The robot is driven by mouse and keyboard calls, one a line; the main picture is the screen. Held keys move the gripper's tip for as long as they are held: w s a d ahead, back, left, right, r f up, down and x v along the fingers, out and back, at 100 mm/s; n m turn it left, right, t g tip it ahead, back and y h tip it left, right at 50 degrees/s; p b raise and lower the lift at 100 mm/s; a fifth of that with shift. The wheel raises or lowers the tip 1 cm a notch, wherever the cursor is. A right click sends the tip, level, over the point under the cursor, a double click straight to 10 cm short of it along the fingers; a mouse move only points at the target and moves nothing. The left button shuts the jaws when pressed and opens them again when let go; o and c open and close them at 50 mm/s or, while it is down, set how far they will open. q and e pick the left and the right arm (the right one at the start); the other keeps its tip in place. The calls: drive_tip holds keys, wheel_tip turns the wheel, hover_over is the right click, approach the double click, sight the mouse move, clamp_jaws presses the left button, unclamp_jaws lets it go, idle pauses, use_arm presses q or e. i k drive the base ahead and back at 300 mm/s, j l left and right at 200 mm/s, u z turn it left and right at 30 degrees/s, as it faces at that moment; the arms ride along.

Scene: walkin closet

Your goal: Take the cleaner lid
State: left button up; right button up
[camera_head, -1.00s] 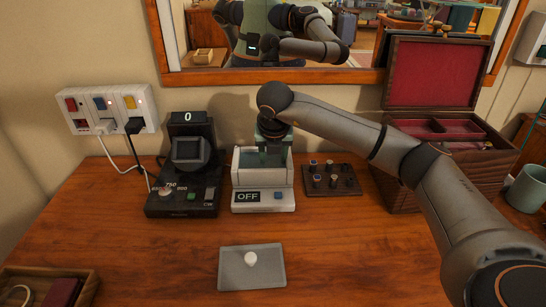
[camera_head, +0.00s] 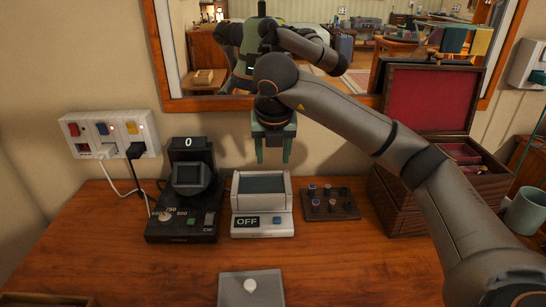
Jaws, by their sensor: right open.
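The cleaner lid (camera_head: 251,290) is a flat grey rectangular plate with a round white knob. It lies on the wooden table at the front middle, its lower edge cut off by the picture. The cleaner (camera_head: 262,205) is a white box with an open top, a dark inside and a display reading OFF. My right gripper (camera_head: 273,160) is open and empty, its green fingers pointing down above and behind the cleaner, well away from the lid. My left gripper is not in view.
A black device (camera_head: 186,205) with a dial stands left of the cleaner. A small dark ring stand (camera_head: 331,203) and an open jewellery box (camera_head: 404,203) are on the right. A power strip (camera_head: 110,134) and a mirror are on the wall. The table around the lid is clear.

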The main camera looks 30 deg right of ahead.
sight(264, 288)
drive_tip(key=k, duration=1)
